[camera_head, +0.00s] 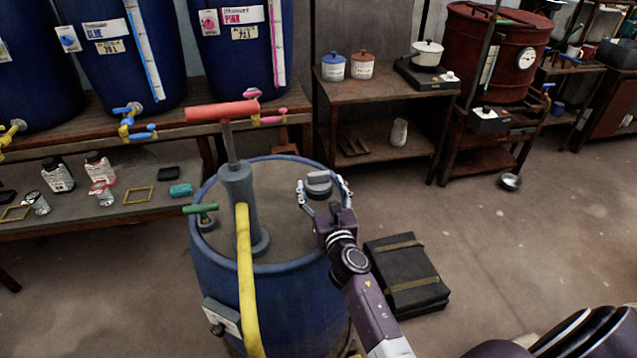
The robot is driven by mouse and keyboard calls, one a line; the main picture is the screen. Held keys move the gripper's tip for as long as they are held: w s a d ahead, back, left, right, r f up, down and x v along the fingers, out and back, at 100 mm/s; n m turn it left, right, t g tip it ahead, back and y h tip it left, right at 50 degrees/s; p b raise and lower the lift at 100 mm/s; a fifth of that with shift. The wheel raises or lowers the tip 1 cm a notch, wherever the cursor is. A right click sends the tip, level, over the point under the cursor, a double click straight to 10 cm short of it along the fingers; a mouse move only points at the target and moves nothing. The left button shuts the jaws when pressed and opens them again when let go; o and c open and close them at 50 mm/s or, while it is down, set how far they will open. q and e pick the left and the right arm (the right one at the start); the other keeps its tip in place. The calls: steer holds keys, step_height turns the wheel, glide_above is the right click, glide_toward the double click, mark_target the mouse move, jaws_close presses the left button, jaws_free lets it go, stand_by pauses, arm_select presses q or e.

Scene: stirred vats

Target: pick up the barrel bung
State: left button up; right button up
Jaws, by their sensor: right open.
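The barrel bung (319,182) is a grey round plug with a raised grip, at the right side of the top of the blue barrel (215,275). My right gripper (322,187) reaches in from the lower right. Its jaws are open, with one finger on each side of the bung. I cannot tell whether the fingers touch it. The bung's lower edge is partly hidden by the gripper. My left gripper is not in view.
A grey hand pump (238,190) with a red handle (222,112) and yellow hose (246,285) stands on the barrel. A green T-handle (201,209) sits at its left rim. A black case (403,268) lies on the floor at right. Blue vats (110,70) stand behind.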

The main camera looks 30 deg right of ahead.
mark_target(319, 176)
steer(key=x, duration=0.5)
steer(key=shift+d+r, duration=0.15)
steer(key=shift+d, duration=0.05)
steer(key=c, duration=1.3)
